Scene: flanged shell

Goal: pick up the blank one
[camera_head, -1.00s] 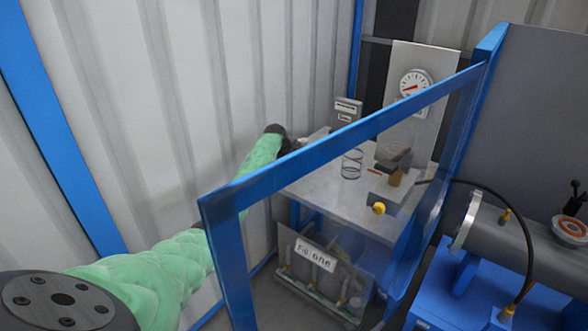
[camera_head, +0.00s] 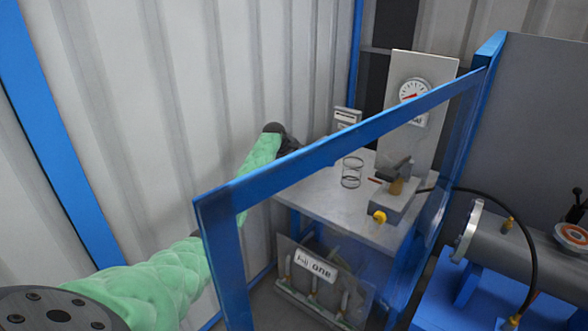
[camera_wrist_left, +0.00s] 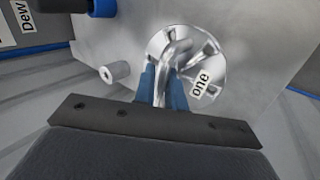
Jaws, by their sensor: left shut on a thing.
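In the left wrist view, my left gripper (camera_wrist_left: 163,88) has its blue fingers closed around the bent rod of a shiny metal piece (camera_wrist_left: 208,52). This piece has a round, slotted disc, and a white label on it shows the word "one"; any other word on it is not visible. In the head view, my left gripper (camera_head: 289,144) is at the far left of the grey bench, partly covered by the blue frame, and the piece cannot be made out there. My right gripper is not in view.
A blue-framed clear panel (camera_head: 330,152) stands before the grey bench (camera_head: 325,200). The bench carries a wire coil (camera_head: 352,172) and a gauge stand (camera_head: 420,110). A labelled rack (camera_head: 315,268) sits below. A small metal cylinder (camera_wrist_left: 115,72) shows in the left wrist view.

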